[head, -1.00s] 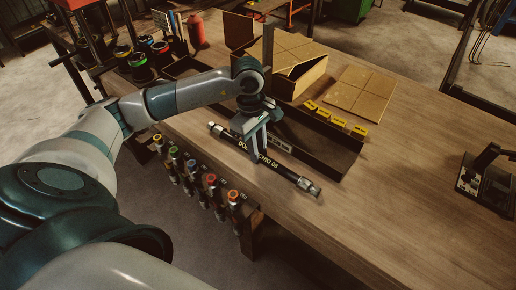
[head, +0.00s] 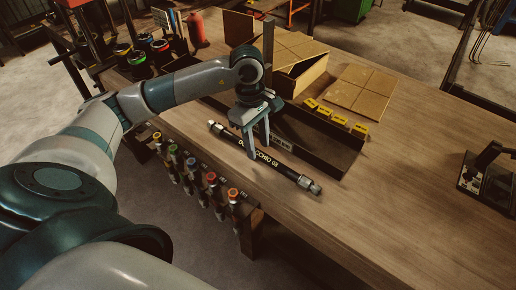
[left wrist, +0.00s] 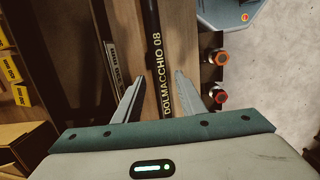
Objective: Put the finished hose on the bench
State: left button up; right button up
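The finished hose (head: 283,169) is black with pale lettering and metal fittings at its ends. It lies on the wooden bench (head: 400,210) near the front edge, alongside a dark tray. My left gripper (head: 258,150) is above the hose with its fingers apart. In the left wrist view the hose (left wrist: 156,50) runs between the two spread fingers of the gripper (left wrist: 157,88), with gaps on both sides. My right gripper is not in view.
The dark tray (head: 335,150) lies just behind the hose. A cardboard box (head: 300,75) and yellow tags (head: 335,118) stand farther back. Colour-topped tools (head: 211,178) hang along the front edge. A black device (head: 486,180) stands at right.

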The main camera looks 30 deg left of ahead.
pick_arm(q)
notch_tip(320, 180, up, 10)
jog(key=a+b, duration=0.1)
jog(key=b, duration=0.2)
jog(key=shift+a, duration=0.15)
dwell(0.5)
